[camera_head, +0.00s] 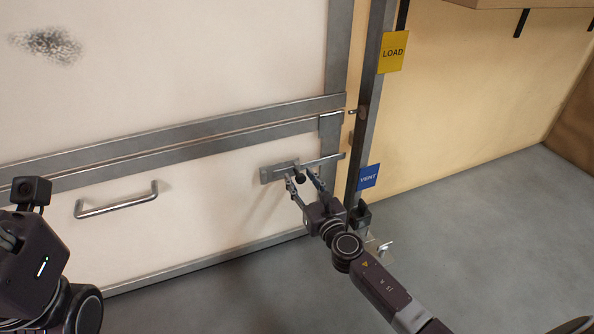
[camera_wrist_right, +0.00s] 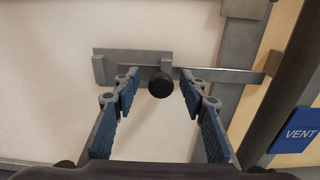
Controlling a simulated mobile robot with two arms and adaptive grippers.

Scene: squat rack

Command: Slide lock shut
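The slide lock (camera_head: 275,174) is a grey metal plate with a flat bar on the lower part of a cream door. The bar (camera_head: 330,160) reaches right to the door's edge by the post. In the right wrist view, the lock plate (camera_wrist_right: 120,66) is at upper middle. Its black round knob (camera_wrist_right: 160,85) stands between the fingers of my right gripper (camera_wrist_right: 160,88), which is open around it with gaps on both sides. My right gripper (camera_head: 302,179) also shows in the head view. My left arm is at the lower left; its fingers are out of view.
A metal handle (camera_head: 117,200) is on the door left of the lock. A grey post (camera_head: 371,100) with a yellow LOAD sign (camera_head: 393,52) and a blue VENT sign (camera_head: 368,177) stands right of the door. The grey floor (camera_head: 480,240) at right is clear.

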